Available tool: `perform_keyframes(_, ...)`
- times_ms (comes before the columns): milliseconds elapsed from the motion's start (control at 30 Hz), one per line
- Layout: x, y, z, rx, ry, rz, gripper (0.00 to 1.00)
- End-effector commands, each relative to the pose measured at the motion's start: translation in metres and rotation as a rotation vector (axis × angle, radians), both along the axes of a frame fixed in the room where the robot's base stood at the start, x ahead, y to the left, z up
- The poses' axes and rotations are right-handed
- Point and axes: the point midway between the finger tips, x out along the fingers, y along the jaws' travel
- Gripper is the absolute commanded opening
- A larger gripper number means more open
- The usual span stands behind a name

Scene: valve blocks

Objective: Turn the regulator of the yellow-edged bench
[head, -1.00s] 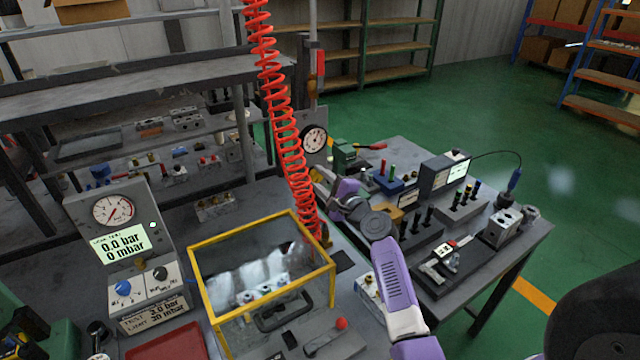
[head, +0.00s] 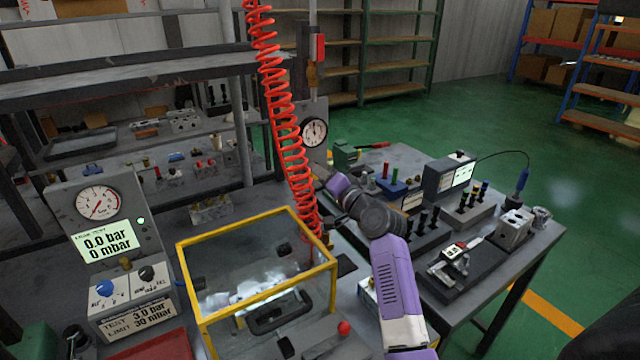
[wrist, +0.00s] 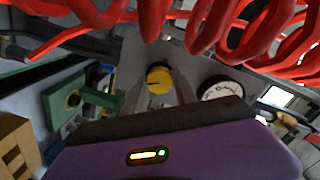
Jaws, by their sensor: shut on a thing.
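The regulator's round yellow knob (wrist: 158,77) sits on a grey upright panel in the wrist view, with a dark mark on its face. My gripper (wrist: 160,84) is shut on it, one finger at each side. The round pressure gauge (wrist: 221,91) is right of the knob; it also shows in the head view (head: 313,132) on the grey panel (head: 312,165). There my gripper (head: 322,178) is at the panel's lower part, beside the red coiled hose, and the knob is hidden. The clear box with yellow edges (head: 184,275) stands on the bench in front.
The red coiled hose (head: 281,110) hangs close to my gripper and crosses the top of the wrist view. A tester with a 0.0 bar display (head: 104,240) stands at left. A second bench (head: 520,275) with blocks and tools is at right. Green floor beyond is clear.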

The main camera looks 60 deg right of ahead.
Motion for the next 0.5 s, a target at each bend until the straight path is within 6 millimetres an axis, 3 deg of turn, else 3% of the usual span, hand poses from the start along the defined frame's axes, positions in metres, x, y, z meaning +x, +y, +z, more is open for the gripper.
perform_keyframes(500,0.0005,0.0008,-0.0033,-0.269,0.169,0.002,0.0)
